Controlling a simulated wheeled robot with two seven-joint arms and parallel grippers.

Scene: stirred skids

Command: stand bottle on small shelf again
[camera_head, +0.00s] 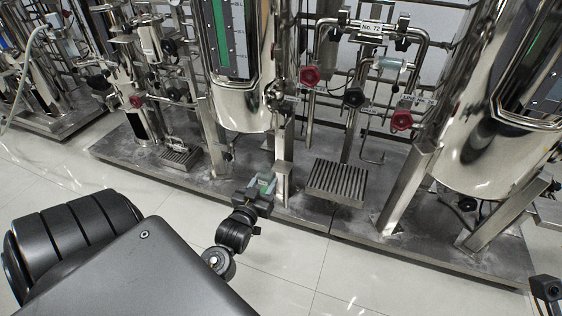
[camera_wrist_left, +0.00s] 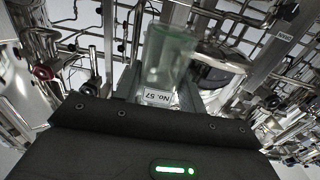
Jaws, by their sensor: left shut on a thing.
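My left gripper (camera_head: 264,186) is shut on a translucent green bottle (camera_wrist_left: 168,58). In the head view the bottle (camera_head: 267,174) shows as a small greenish patch between the fingers, partly hidden by them. In the left wrist view the bottle stands up above the jaws and looks slightly blurred. A dark part of my right arm shows at the lower right edge.
A grey skid platform (camera_head: 300,212) carries steel tanks, pipes and red valve handles (camera_head: 310,75). A slatted grate (camera_head: 337,182) lies right of the gripper, another (camera_head: 180,157) to the left. A "No. 72" tag (camera_head: 371,27) hangs behind. The tiled floor (camera_head: 330,270) in front is clear.

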